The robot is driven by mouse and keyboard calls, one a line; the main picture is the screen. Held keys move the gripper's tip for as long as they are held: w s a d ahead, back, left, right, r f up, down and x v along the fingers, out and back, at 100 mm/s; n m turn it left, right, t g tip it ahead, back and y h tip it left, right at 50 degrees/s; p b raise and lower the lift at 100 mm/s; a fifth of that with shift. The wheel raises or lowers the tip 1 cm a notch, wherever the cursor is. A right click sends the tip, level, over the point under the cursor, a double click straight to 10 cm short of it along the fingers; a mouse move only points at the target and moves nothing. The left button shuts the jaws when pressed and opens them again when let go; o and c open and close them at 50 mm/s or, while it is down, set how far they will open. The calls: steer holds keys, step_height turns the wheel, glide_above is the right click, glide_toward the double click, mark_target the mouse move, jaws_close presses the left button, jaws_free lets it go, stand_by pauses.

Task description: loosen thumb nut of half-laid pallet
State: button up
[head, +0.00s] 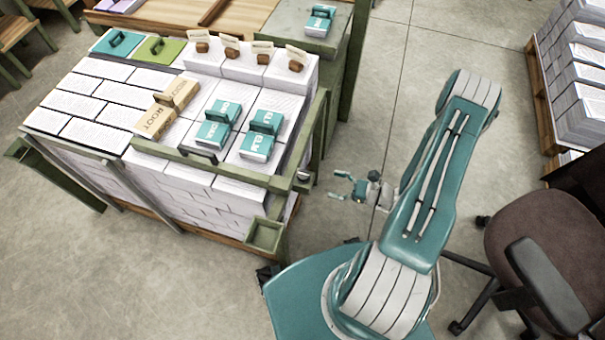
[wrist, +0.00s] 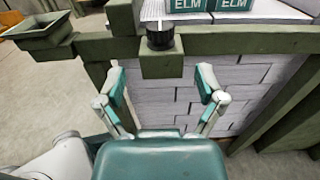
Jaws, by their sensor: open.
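The half-laid pallet (head: 215,180) bears white paper stacks inside a green frame. A dark, ribbed thumb nut (wrist: 160,36) sits on a green block at the frame's near corner, with a pale post above it. In the head view the nut (head: 304,175) is small, at the frame's right corner. My gripper (head: 338,185) is open and empty, apart from the frame on its right. In the wrist view my gripper (wrist: 160,84) has its two teal fingers spread, with the nut beyond and above the gap between them. Nothing visible hides the nut.
Teal ELM blocks (head: 262,125) and a tan ROOT block (head: 155,122) lie on the stacks. A brown chair (head: 545,245) and another loaded pallet (head: 545,100) stand right.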

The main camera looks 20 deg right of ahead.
mark_target(310, 177)
steer(key=x, duration=0.9)
steer(key=shift+w+a, duration=0.15)
steer(key=shift+w, duration=0.05)
steer(key=c, duration=1.2)
